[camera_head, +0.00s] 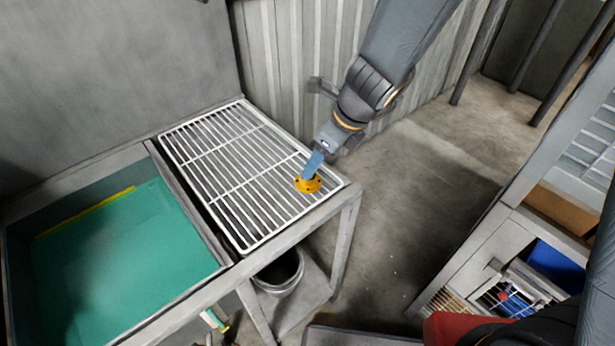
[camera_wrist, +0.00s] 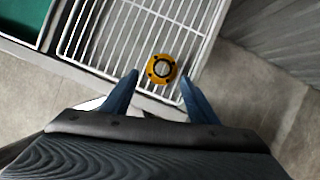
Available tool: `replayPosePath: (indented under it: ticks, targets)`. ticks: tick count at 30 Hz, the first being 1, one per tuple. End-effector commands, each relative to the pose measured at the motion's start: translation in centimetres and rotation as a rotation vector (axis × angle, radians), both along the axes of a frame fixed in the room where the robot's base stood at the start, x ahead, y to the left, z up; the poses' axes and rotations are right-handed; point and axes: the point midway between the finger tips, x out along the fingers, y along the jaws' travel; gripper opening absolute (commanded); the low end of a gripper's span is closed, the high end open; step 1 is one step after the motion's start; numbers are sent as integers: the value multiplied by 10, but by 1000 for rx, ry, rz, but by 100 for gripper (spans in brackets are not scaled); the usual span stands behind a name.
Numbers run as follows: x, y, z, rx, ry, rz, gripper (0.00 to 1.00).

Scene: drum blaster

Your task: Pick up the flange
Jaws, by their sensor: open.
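The flange (camera_head: 308,184) is a small orange-yellow disc with a raised hub and bolt holes. It lies on the white wire rack (camera_head: 250,240), near the rack's right corner. In the wrist view the flange (camera_wrist: 161,68) shows its ring face and dark central hole, just ahead of the fingertips. My gripper (camera_head: 314,165) has blue fingers and is just above the flange in the head view. In the wrist view my gripper (camera_wrist: 160,73) is open, with one finger on each side of the flange and nothing held. I cannot tell whether a finger touches it.
A basin with green liquid (camera_head: 130,260) is left of the rack. A dark bucket (camera_head: 280,272) stands beneath the rack. A corrugated wall (camera_head: 300,60) is behind. A shelf unit (camera_head: 500,235) stands at the right, with open floor (camera_head: 410,200) between.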

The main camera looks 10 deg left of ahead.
Motion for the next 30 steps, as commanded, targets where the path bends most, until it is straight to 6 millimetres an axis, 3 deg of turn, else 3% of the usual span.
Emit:
replayPosePath:
  ticks: [13,23,26,30]
  targets:
    - [14,19,-52,-2,0,6,54]
    - [15,22,-59,-2,-2,6,54]
    - [15,22,-59,-2,-2,6,42]
    - [15,22,-59,-2,-2,6,19]
